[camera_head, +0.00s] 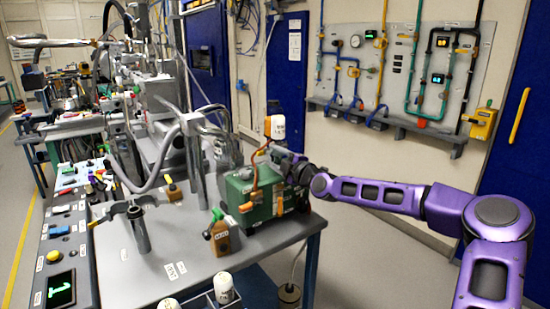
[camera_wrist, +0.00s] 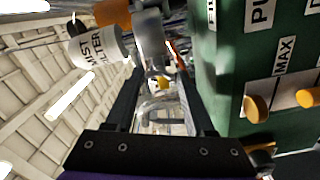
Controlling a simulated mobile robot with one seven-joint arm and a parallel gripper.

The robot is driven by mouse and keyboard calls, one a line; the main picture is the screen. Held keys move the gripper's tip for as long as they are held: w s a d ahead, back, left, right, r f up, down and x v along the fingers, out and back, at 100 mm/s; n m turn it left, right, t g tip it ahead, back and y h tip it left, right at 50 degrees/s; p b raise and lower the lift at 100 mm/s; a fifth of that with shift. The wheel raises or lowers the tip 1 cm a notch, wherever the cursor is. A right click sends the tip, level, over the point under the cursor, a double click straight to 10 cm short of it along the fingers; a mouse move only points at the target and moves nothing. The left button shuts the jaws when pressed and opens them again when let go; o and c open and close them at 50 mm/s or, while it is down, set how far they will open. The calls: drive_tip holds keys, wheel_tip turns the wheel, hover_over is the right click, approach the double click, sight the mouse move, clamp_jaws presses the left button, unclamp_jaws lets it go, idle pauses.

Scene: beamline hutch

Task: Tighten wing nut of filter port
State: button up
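The green pump box (camera_head: 238,188) stands on the grey table, and its labelled face fills the right of the wrist view (camera_wrist: 225,70). A white mist filter bottle (camera_head: 278,128) stands above the box's back edge; it also shows at the upper left of the wrist view (camera_wrist: 97,50). A grey metal part (camera_wrist: 148,32) sits beside the filter, beyond my fingertips; I cannot tell whether it is the filter port or its wing nut. My gripper (camera_wrist: 160,76) has its two dark fingers apart beside the box. No thing is clearly held. In the head view its fingertips are hard to make out.
Bent metal pipes (camera_head: 195,150) rise behind. Open floor lies right of the table.

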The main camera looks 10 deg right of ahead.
clamp_jaws()
drive_tip(key=shift+f+m+b, duration=0.2)
drive_tip(key=shift+m+b, duration=0.4)
drive_tip(key=shift+b, duration=0.2)
drive_tip(key=shift+r+m+b, duration=0.2)
drive_tip(key=shift+m+b, duration=0.45)
drive_tip(key=shift+m, duration=0.35)
drive_tip(key=shift+o, duration=2.3)
unclamp_jaws()
drive_tip(key=v, duration=1.7)
drive_tip(key=shift+s+p, duration=0.2)
drive_tip(key=shift+p, duration=0.1)
drive_tip(key=shift+d, duration=0.1)
